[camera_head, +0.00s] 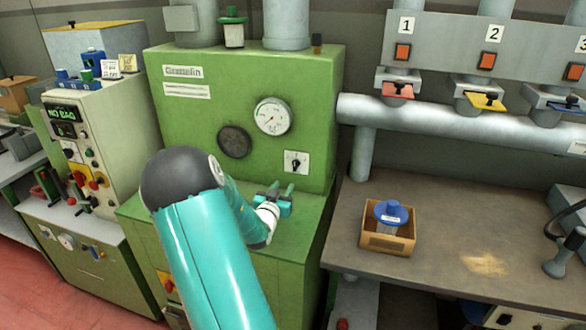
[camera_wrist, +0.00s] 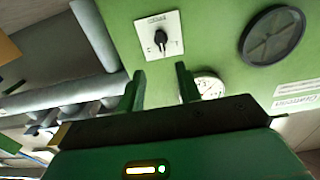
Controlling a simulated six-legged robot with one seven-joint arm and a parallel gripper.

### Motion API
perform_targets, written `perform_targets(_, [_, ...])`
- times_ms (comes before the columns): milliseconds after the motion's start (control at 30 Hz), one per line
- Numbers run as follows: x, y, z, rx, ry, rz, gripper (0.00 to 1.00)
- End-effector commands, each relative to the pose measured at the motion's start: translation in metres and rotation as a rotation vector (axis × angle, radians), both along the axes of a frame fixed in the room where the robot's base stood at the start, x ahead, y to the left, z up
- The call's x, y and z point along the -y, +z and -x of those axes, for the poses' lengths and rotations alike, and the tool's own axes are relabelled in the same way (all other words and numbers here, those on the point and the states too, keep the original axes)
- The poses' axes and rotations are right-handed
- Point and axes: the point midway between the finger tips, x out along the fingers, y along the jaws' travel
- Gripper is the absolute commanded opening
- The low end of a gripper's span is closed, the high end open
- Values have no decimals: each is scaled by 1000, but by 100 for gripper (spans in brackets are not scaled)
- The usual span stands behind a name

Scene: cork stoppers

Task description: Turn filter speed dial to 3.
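A small black dial knob (camera_head: 295,161) sits on a white square plate on the green machine's front, below and right of a round gauge. In the wrist view the same knob (camera_wrist: 161,39) is ahead of my fingertips, near the top edge. The plate's markings are too small to read, so I cannot tell its setting or confirm it is the filter speed dial. My gripper (camera_head: 280,191) is just below and left of the plate. In the wrist view its two green fingers (camera_wrist: 159,85) stand apart with nothing between them, clear of the knob.
The round gauge (camera_head: 273,116) and a dark round vent (camera_head: 234,142) are on the same green panel. A control cabinet (camera_head: 105,145) stands on the left.

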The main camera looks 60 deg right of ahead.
Motion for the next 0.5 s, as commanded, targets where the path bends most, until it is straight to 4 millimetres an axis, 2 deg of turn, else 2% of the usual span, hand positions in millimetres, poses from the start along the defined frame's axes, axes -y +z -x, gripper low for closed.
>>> perform_targets(167, [27,0,-5,0,2,0,35])
perform_targets(500, [93,0,-16,1,3,-1,35])
